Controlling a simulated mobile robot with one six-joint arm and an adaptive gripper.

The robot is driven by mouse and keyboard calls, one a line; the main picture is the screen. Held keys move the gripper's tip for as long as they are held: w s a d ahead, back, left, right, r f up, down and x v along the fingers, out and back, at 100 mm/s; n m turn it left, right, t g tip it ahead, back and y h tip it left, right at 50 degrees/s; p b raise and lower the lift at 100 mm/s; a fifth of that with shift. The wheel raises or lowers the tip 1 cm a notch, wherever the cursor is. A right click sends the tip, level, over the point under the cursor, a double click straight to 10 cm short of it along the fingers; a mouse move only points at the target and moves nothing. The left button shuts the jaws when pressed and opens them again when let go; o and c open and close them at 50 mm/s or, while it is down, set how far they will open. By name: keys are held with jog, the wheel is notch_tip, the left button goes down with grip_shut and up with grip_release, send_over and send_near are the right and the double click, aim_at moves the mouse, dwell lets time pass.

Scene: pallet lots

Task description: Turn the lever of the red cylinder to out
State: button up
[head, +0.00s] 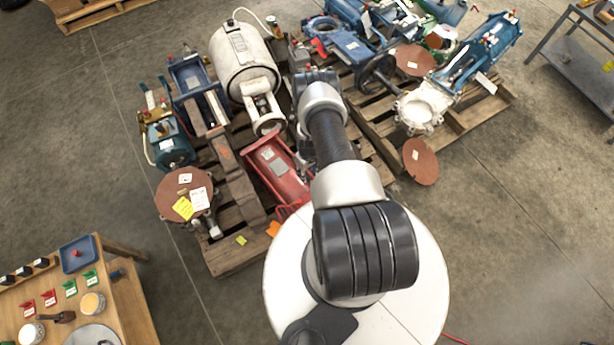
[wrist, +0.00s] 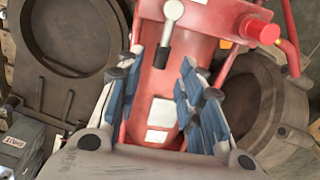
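The red cylinder (head: 277,170) lies on the left pallet in the head view, partly hidden by my arm. In the wrist view the red cylinder (wrist: 150,90) fills the middle, with pale labels on its side. Its lever (wrist: 170,28) has a light grey rounded end at the top and a dark lower end. My gripper (wrist: 160,65) is open, with its blue-padded fingers apart and nothing between them but the view of the red body. The lever shows just beyond the fingertips; I cannot tell the gap in depth. In the head view my arm hides the fingers.
A white tank (head: 240,60) and blue machines stand close by on the pallets. Brown discs (head: 184,192) lie around them. In the wrist view dark round castings (wrist: 70,35) flank the red cylinder. A wooden table (head: 75,300) stands at lower left.

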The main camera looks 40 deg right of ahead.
jog(key=shift+f+b, duration=0.4)
jog(key=shift+f, duration=0.95)
jog(key=shift+c, duration=0.2)
grip_shut()
